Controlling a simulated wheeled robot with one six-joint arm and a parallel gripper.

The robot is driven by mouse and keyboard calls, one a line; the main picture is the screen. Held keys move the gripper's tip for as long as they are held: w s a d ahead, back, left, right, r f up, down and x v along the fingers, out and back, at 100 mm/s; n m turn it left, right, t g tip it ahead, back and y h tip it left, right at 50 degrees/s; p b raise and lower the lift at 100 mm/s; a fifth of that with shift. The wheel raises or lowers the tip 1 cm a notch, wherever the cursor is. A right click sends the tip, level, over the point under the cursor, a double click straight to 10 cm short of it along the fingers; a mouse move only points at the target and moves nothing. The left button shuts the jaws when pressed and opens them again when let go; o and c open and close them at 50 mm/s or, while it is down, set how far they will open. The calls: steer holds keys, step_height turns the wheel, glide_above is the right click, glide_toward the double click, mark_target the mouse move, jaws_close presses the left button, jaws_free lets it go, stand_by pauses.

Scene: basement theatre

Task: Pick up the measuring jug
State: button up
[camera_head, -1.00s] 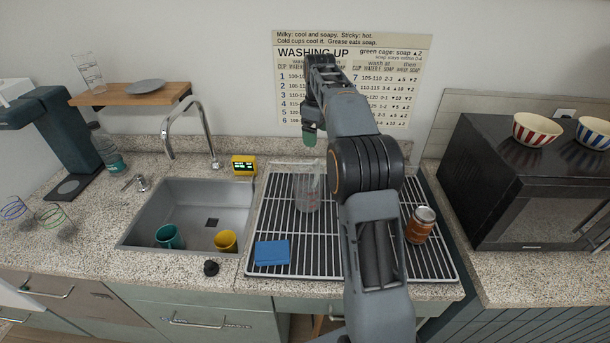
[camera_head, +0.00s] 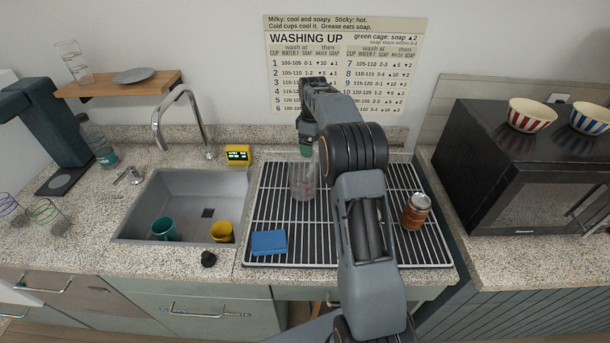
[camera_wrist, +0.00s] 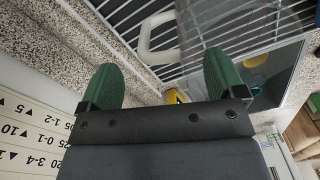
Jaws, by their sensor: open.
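The clear measuring jug (camera_head: 304,181) stands upright on the wire drying rack (camera_head: 284,217), with red markings on its side. In the wrist view its pale handle (camera_wrist: 156,38) and transparent body (camera_wrist: 205,22) show just beyond the fingertips. My gripper (camera_head: 306,148) is at the jug's back upper edge, close to it. In the wrist view my gripper (camera_wrist: 163,75) has its two green fingers spread wide with nothing between them. The handle lies ahead of the gap between the fingers. I cannot tell whether any finger touches the jug.
A blue cloth (camera_head: 269,243) and an orange-brown jar (camera_head: 416,211) are on the rack. The sink (camera_head: 185,190) at left holds a teal cup (camera_head: 164,229) and a yellow cup (camera_head: 222,232). The yellow display (camera_head: 237,154) stands behind it. A black microwave (camera_head: 515,170) is at right.

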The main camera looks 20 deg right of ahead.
steer(key=shift+f+p, duration=0.35)
steer(key=shift+f, duration=1.65)
steer(key=c, duration=1.2)
